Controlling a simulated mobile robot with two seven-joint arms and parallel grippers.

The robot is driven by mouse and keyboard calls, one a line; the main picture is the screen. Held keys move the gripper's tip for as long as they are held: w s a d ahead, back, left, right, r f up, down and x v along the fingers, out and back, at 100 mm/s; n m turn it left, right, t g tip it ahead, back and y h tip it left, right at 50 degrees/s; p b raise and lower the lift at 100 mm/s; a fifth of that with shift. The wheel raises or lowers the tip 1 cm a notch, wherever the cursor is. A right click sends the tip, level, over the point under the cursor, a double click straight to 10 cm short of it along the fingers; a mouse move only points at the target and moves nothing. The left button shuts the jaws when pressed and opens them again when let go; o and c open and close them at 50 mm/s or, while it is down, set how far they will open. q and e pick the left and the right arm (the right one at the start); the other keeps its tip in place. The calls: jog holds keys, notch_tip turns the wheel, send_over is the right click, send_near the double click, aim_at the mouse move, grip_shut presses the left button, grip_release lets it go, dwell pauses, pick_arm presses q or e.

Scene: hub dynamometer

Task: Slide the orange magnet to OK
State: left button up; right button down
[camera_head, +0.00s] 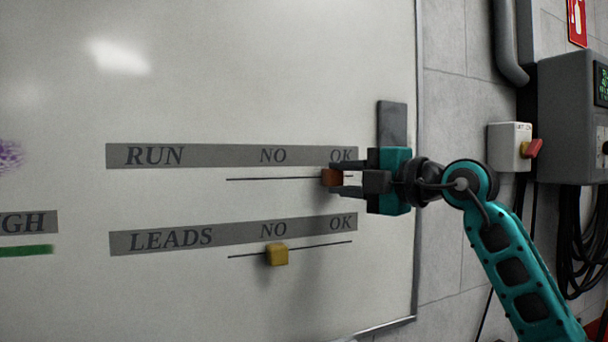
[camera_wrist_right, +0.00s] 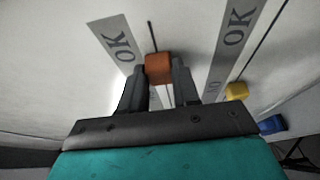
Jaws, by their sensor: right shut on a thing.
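The orange magnet (camera_head: 331,177) sits on the line under the RUN strip (camera_head: 210,156), just left of below the OK label (camera_head: 341,155). My right gripper (camera_head: 345,178) is shut on it, coming in from the right. In the right wrist view the orange magnet (camera_wrist_right: 158,68) is between the two fingertips of the gripper (camera_wrist_right: 160,80), with a short piece of line showing beyond it and the OK label (camera_wrist_right: 119,47) to its left. My left gripper is not in view.
A yellow magnet (camera_head: 277,254) sits on the LEADS line below, under NO; it also shows in the wrist view (camera_wrist_right: 237,91). A dark grey block (camera_head: 392,124) is on the whiteboard's right side. A switch box with a red knob (camera_head: 532,148) is on the wall.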

jog(key=d, duration=0.1)
jog(key=w+d, duration=0.1)
jog(key=shift+d, duration=0.35)
jog(key=c, duration=1)
grip_release()
jog(key=shift+d, duration=0.2)
jog(key=shift+o, duration=1)
jog(key=shift+a, duration=0.1)
jog(key=b+v, duration=0.2)
jog(key=v, duration=1.1)
jog(key=shift+a, duration=0.1)
